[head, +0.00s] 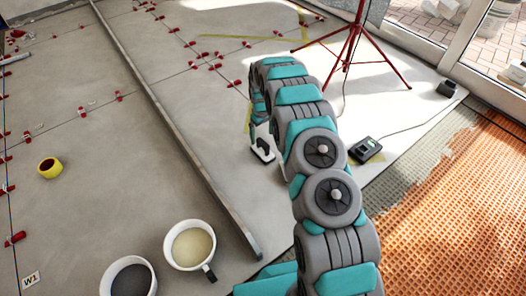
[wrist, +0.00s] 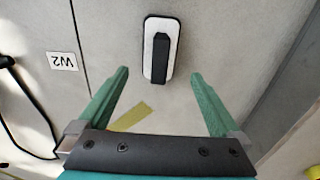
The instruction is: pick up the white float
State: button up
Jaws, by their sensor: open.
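The white float (wrist: 150,50) lies on the grey tiles at the top centre of the wrist view. It is a white, rounded oblong plate with a black handle along its top. In the head view the float (head: 265,157) shows beside my arm, partly hidden by it. My gripper (wrist: 159,74) is open and empty, with its two green fingers spread. The float lies ahead of the fingertips, roughly centred between them, and nothing is gripped. In the head view my gripper (head: 252,125) points down near the float, and its fingers are mostly hidden.
A long metal straightedge (head: 178,130) lies left of my arm. Two buckets, one with pale (head: 193,246) and one with dark contents (head: 132,280), stand at the front. A red tripod (head: 355,38) and black device (head: 366,149) are right. Orange adhesive (head: 450,220) covers the right floor.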

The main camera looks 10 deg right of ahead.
aim_at(263, 151)
jog(key=f, duration=0.8)
jog(key=shift+s+d+f+b, duration=0.15)
jog(key=shift+s+b, duration=0.15)
jog(key=shift+b, duration=0.1)
jog(key=shift+w, duration=0.1)
grip_shut()
dwell(0.4)
